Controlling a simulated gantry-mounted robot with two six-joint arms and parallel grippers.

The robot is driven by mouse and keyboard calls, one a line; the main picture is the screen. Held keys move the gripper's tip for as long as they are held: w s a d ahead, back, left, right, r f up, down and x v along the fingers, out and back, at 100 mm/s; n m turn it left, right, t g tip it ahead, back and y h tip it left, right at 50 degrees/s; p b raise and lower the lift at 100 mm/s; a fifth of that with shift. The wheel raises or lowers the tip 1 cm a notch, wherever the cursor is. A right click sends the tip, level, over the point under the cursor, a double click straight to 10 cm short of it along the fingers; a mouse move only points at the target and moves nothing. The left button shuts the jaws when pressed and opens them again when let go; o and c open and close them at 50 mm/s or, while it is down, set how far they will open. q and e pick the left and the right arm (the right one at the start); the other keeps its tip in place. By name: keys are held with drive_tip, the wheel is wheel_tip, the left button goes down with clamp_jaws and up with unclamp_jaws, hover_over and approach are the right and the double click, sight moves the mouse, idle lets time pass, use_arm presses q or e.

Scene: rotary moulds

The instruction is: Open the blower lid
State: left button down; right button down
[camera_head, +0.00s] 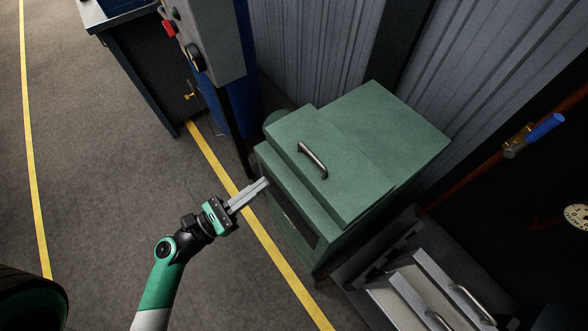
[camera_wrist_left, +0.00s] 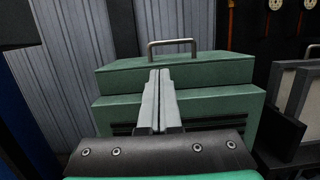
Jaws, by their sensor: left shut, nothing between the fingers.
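The blower is a green box-shaped cabinet (camera_head: 287,227) against the corrugated wall in the head view. Its green lid (camera_head: 310,165) carries a grey metal bar handle (camera_head: 312,160) and lies flat, closed on top. My left gripper (camera_head: 265,182) is shut and empty, its fingers pointing at the near left side of the blower. In the left wrist view the shut fingers (camera_wrist_left: 160,76) show in front of the lid (camera_wrist_left: 215,70), below the handle (camera_wrist_left: 172,43) in the picture. I cannot tell whether the fingertips touch the blower. My right gripper is not in view.
A control box with a red button (camera_head: 168,28) stands at upper left, beside a dark cabinet (camera_head: 150,80). Grey panels with handles (camera_head: 420,295) stand at lower right. A pipe with a blue-handled valve (camera_head: 540,130) runs at right.

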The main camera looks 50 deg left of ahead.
use_arm(q)
drive_tip(key=w, duration=0.3)
drive_tip(key=w+r, duration=0.1)
drive_tip(key=w, duration=0.2)
drive_tip(key=w+r+p, duration=0.1)
drive_tip(key=w, duration=0.3)
drive_tip(key=shift+d+r, duration=0.15)
drive_tip(key=shift+d, duration=0.2)
